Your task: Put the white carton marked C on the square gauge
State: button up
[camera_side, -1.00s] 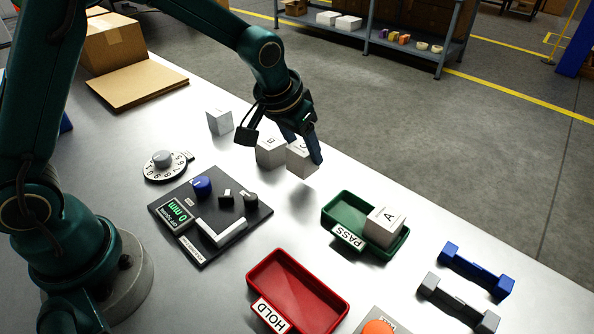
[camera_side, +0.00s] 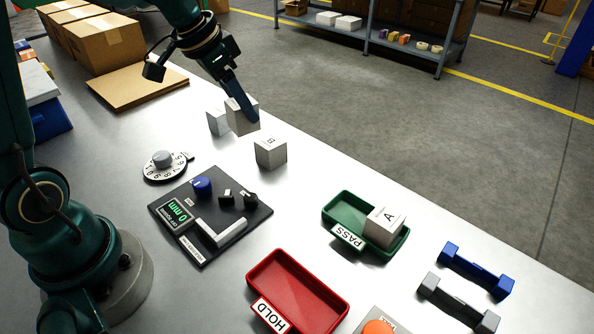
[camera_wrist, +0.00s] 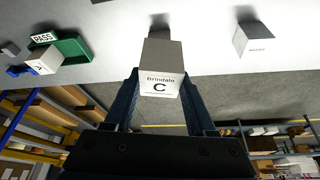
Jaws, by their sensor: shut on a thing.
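The white carton marked C (camera_wrist: 160,70) is between my gripper's fingers (camera_wrist: 158,92) in the wrist view, its C face towards the camera. In the side view my gripper (camera_side: 242,102) is shut on this carton (camera_side: 238,121), at the far edge of the table; it looks raised, though its clearance is hard to tell. One finger hides part of it. The square gauge (camera_side: 184,246) is a dark plate with a white L-shaped fence (camera_side: 219,232), a green display reading 0 mm, a blue knob and small black parts. No carton stands on it.
Carton B (camera_side: 270,153) stands right of my gripper; another white carton (camera_side: 217,123) is close on its left. A numbered dial (camera_side: 163,164) lies behind the gauge. The green PASS tray (camera_side: 340,207) holds carton A (camera_side: 385,227). The red HOLD tray (camera_side: 297,290) is empty.

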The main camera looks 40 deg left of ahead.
jog(key=s+d+f+m+g+h, duration=0.35)
jog(key=s+d+m, duration=0.45)
jog(key=s+m, duration=0.6)
jog(key=shift+m+g, duration=0.45)
jog(key=shift+m, duration=0.25)
jog(key=shift+w+a+f, duration=0.1)
jog(key=shift+w+f, duration=0.15)
jog(key=shift+f, duration=0.75)
jog(key=shift+w+a+f, duration=0.1)
jog(key=shift+w+f, duration=0.2)
jog(key=shift+f, duration=0.65)
jog(key=shift+w+f, duration=0.25)
jog(key=shift+f, duration=0.75)
jog(key=o, duration=1.4)
